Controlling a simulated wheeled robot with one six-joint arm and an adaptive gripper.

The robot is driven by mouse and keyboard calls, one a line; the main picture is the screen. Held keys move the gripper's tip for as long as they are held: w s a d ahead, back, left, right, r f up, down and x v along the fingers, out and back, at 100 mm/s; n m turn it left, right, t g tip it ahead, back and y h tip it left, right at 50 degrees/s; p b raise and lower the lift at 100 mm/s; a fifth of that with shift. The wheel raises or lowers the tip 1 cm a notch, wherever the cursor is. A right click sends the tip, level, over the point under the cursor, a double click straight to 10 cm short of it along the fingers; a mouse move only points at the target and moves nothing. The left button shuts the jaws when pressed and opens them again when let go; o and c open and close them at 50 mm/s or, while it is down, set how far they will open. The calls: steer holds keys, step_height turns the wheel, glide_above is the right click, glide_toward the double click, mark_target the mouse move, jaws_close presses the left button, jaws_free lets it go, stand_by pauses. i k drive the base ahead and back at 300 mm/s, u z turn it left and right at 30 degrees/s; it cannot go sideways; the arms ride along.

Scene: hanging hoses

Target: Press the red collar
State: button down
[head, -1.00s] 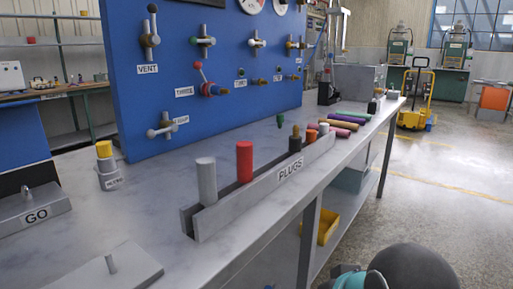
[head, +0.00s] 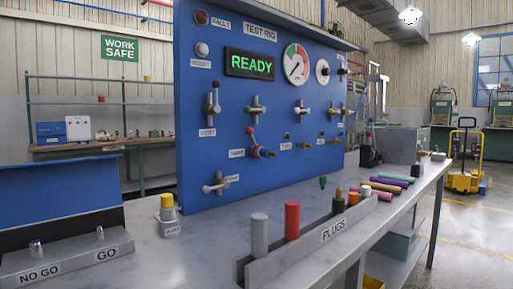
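On the blue test panel (head: 215,120) in the head view, a short fitting with a red, collar-like part (head: 258,152) sticks out at the left of the lower row. A lever with a red tip (head: 251,132) stands just above it. The fitting is small here, so I cannot tell its exact shape or whether it is pressed in. A red upright plug (head: 292,220) also stands in the rack on the bench. My gripper is not in view, so its state and distance from the panel do not show.
The PLUGS rack (head: 290,259) with several plugs runs along the bench's front edge. A yellow-topped post (head: 167,207) and the NO GO/GO block (head: 70,258) stand at left. Coloured rods (head: 385,184) lie beyond the rack. The bench top before the panel is mostly clear.

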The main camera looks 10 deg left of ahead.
mark_target(249, 130)
steer(key=u, duration=0.05)
steer(key=k, duration=1.1)
steer(key=z, duration=0.45)
steer(key=i, duration=0.65)
steer(key=z, duration=0.6)
steer(key=i, duration=1.1)
steer(key=u, duration=0.95)
steer(key=i, duration=0.9)
steer(key=u, duration=0.75)
